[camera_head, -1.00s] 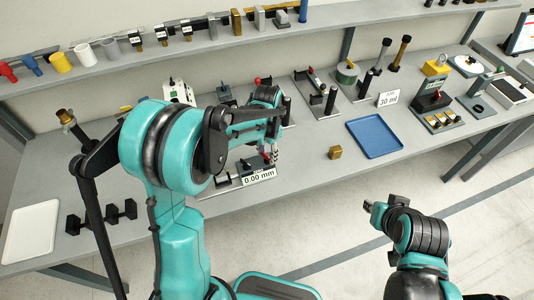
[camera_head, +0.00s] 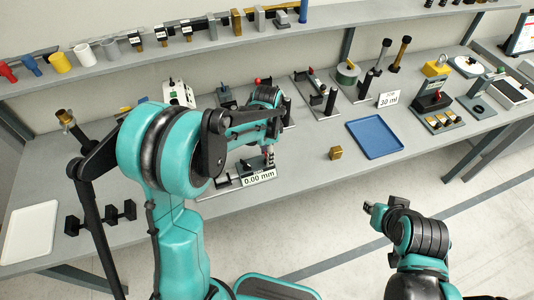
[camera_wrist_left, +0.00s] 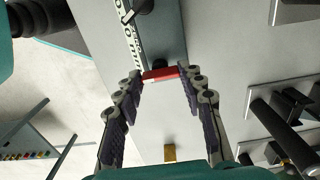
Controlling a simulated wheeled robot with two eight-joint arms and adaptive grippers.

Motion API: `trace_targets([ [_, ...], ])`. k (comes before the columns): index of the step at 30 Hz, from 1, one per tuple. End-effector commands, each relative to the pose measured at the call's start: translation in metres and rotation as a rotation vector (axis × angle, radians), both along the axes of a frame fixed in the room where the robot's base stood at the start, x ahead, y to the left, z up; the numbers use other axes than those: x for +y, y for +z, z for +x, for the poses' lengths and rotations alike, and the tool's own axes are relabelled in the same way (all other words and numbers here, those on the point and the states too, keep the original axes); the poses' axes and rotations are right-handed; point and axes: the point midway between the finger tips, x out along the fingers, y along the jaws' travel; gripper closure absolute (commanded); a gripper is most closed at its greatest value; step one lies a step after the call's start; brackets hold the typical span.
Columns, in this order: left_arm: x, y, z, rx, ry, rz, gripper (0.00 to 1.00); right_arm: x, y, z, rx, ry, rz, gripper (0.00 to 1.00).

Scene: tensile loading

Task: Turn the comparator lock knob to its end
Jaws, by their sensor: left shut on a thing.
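The comparator (camera_head: 225,183) stands near the front edge of the bench, with a "0.00 mm" display (camera_head: 258,177) in front. My left gripper (camera_head: 268,160) reaches down over it, and my arm hides much of the device in the head view. In the left wrist view the lock knob (camera_wrist_left: 160,74), a red bar, lies across between the two fingertips of my left gripper (camera_wrist_left: 161,80). The gripper is shut on it. My right gripper (camera_head: 374,213) is away from the bench at lower right, holding nothing visible; its finger opening is too small to judge.
A brass cube (camera_head: 335,153) and a blue tray (camera_head: 375,138) lie right of the comparator. Black dumbbell-shaped parts (camera_head: 102,217) and a white tray (camera_head: 30,232) are at the left. Several fixtures stand along the back. The bench between comparator and cube is clear.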

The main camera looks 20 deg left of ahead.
Motion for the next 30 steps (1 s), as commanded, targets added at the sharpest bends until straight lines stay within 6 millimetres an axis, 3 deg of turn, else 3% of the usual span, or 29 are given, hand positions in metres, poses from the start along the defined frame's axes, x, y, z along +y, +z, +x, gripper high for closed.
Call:
trace_targets([
  [7, 0.000, 0.000, 0.000, 0.000, -0.001, 0.000, 0.90, 0.000, 0.000, 0.000, 0.000, 0.000, 0.000, 0.74],
  [8, 0.000, 0.000, 0.000, 0.000, -0.001, 0.000, 0.56, 0.000, 0.000, 0.000, 0.000, 0.000, 0.000, 0.74],
  [10, 0.000, 0.000, 0.000, 0.000, 0.000, 0.000, 0.40, 0.000, 0.000, 0.000, 0.000, 0.000, 0.000, 0.74],
  [22, 0.000, 0.007, 0.000, 0.000, 0.001, 0.000, 0.40, 0.000, 0.000, 0.000, 0.000, 0.000, 0.000, 0.74],
  [30, 0.000, 0.061, 0.000, 0.000, 0.001, 0.000, 0.40, 0.000, 0.000, 0.000, 0.000, 0.000, 0.000, 0.74],
])
